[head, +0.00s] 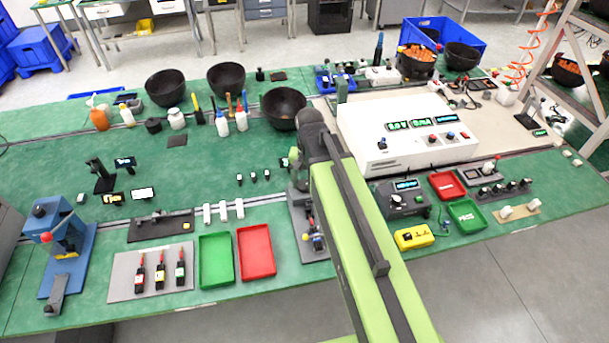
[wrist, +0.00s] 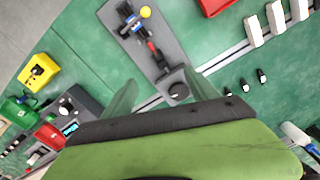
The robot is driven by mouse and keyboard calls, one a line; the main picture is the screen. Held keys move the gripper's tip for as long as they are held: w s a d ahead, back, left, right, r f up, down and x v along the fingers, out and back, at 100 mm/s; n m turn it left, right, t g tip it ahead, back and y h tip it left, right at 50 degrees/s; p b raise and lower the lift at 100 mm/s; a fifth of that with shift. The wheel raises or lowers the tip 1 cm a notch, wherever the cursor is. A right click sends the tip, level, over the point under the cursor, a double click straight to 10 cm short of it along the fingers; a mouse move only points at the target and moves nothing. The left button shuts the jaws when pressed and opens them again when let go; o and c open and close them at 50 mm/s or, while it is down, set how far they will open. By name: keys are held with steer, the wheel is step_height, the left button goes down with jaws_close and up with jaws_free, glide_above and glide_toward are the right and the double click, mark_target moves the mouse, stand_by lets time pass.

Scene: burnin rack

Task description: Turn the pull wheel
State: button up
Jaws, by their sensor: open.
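A dark round wheel or knob (wrist: 177,90), likely the pull wheel, sits at the near end of a grey plate (wrist: 172,43) in the wrist view. The plate also carries a black-and-red fixture (wrist: 150,50) with a yellow ball. In the head view the grey plate (head: 315,251) shows beside my arm, and the wheel is mostly hidden. My gripper (wrist: 162,84) is open, its pale green fingers apart on either side of the wheel in the picture. Nothing is between them that I can see gripped. I cannot tell the height gap to the wheel.
Left of the plate are a red tray (head: 256,252), a green tray (head: 216,260) and white blocks (head: 223,211). Right of my arm are a dark control box (head: 402,198), a yellow box (head: 414,237) and a white instrument (head: 408,130). Black bowls (head: 284,107) stand behind.

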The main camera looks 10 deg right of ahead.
mark_target(303, 184)
steer(key=w+r+m+p, duration=0.5)
steer(key=w+r+m, duration=0.2)
steer(key=w+m, duration=0.15)
steer(key=f+b, duration=1.1)
steer(key=b, duration=0.1)
steer(key=w+f+b, duration=0.1)
steer(key=f+b, duration=0.5)
steer(key=shift+d+f, duration=0.15)
steer(key=shift+f, duration=0.2)
steer(key=shift+r, duration=0.1)
steer(key=shift+c, duration=0.3)
steer(key=c, duration=1.2)
steer(key=shift+d, duration=0.15)
steer(key=shift+c, duration=0.6)
